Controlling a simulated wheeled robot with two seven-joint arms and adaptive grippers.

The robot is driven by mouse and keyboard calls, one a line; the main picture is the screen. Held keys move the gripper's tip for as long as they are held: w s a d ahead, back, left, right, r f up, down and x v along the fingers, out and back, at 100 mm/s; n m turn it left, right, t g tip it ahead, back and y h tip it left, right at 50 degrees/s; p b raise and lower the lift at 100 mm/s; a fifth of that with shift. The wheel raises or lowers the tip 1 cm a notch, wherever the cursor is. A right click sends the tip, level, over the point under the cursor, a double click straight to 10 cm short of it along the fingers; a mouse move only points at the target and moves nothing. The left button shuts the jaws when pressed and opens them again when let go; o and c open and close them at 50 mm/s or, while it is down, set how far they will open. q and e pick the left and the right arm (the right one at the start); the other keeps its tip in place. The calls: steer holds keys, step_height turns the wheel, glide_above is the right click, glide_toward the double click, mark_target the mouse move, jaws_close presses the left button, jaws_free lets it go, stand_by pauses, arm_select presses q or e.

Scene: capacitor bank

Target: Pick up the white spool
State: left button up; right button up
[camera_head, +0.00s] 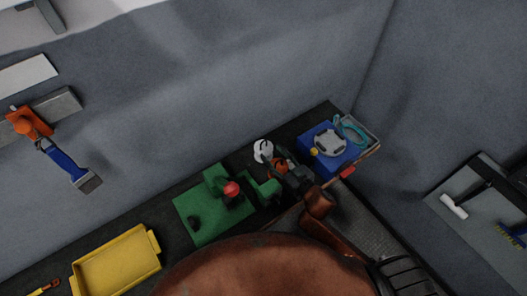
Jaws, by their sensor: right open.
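The white spool (262,151) is a small round white piece with a dark patch on the dark bench, near the wall and to the right of the green board. My right gripper (277,168) is open, just below and right of the spool. Its dark fingers point up-left, and I cannot tell whether they touch it. Part of the spool's lower right side may be hidden by the fingers. My left gripper is not in view.
A green board (191,222) with a red knob (231,188) lies left of the gripper. A blue box (318,158) and a tray (371,147) with a teal ring (352,128) lie right. A yellow tray (117,266) lies lower left.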

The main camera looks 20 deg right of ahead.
mark_target(266, 150)
steer(key=x, duration=0.5)
steer(key=shift+w, duration=0.15)
jaws_close()
stand_by(0.4)
